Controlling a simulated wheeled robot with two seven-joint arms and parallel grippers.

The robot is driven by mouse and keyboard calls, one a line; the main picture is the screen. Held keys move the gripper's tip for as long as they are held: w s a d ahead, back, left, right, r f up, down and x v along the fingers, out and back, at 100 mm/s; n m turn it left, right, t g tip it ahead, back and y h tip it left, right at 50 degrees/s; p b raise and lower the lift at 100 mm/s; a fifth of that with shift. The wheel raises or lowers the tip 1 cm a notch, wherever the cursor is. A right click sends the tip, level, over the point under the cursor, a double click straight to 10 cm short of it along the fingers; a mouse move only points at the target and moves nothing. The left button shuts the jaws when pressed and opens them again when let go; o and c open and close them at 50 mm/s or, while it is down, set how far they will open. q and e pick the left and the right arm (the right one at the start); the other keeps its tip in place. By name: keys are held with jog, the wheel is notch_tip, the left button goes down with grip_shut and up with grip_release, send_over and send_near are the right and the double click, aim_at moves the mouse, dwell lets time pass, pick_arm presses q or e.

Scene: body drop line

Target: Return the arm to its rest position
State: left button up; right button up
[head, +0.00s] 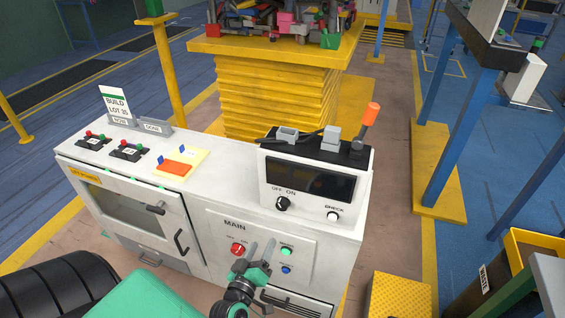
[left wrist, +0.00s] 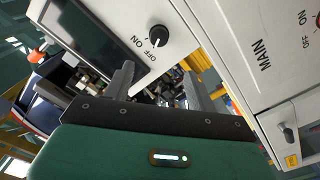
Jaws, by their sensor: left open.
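My left gripper (head: 262,252) is in front of the MAIN panel of the white cabinet (head: 215,190) in the head view. Its two fingers are apart with nothing between them. The red MAIN switch (head: 238,249) is just left of the fingers, and the green button (head: 286,251) and blue button (head: 286,270) are just right of them. In the left wrist view the open fingers (left wrist: 158,85) show with a black OFF/ON knob (left wrist: 159,37) beyond them. My right gripper is in neither view.
A tester box with a dark display (head: 310,180) and an orange-topped lever (head: 370,113) stands on the cabinet's right. A yellow lift (head: 275,95) is behind. A yellow step (head: 400,294) and a yellow-rimmed bin (head: 535,240) are at right.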

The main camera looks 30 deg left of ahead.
pick_arm(q)
jog(key=s+d+f+m+g+h, duration=0.2)
jog(key=s+d+f, duration=0.1)
jog(key=f, duration=0.7)
jog(key=s+d+f+m+g+h, duration=0.1)
jog(key=s+d+f+m+g, duration=0.15)
jog(key=f, duration=0.75)
jog(key=s+d+f+m+g+h, duration=0.2)
jog(key=s+d+f+g, duration=0.1)
jog(key=f, duration=0.8)
jog(key=s+a+f+m+g, duration=0.1)
jog(key=s+f+m+g, duration=0.2)
jog(key=s+f, duration=0.6)
jog(key=s+a+f+m+g, duration=0.1)
jog(key=s+f+m+g, duration=0.2)
jog(key=s, duration=1.5)
notch_tip(320, 180, down, 8)
jog(key=g, duration=0.3)
jog(key=shift+s+r+y, duration=0.2)
jog(key=shift+s+y, duration=0.1)
jog(key=shift+m, duration=0.25)
